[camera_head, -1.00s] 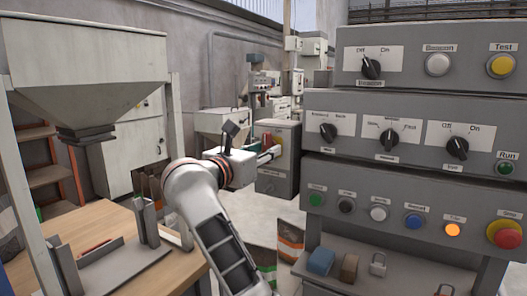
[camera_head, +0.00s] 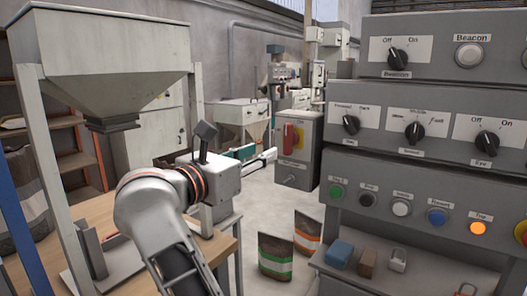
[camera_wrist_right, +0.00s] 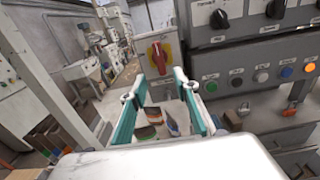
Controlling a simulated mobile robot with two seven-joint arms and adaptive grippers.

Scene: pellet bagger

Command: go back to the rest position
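My right arm rises from the bottom of the head view. Its gripper (camera_head: 252,160) points away over the floor, between the hopper stand and the control panel. In the right wrist view this gripper (camera_wrist_right: 157,88) has its two fingers with teal pads well apart. Nothing is held between them; the bags seen through the gap stand on the floor beyond. My left gripper is in neither view.
The grey control panel (camera_head: 425,165) fills the right side. The hopper (camera_head: 98,55) stands on its frame over a wooden table (camera_head: 98,212) at left. A box with a red switch (camera_head: 297,140) is behind the gripper.

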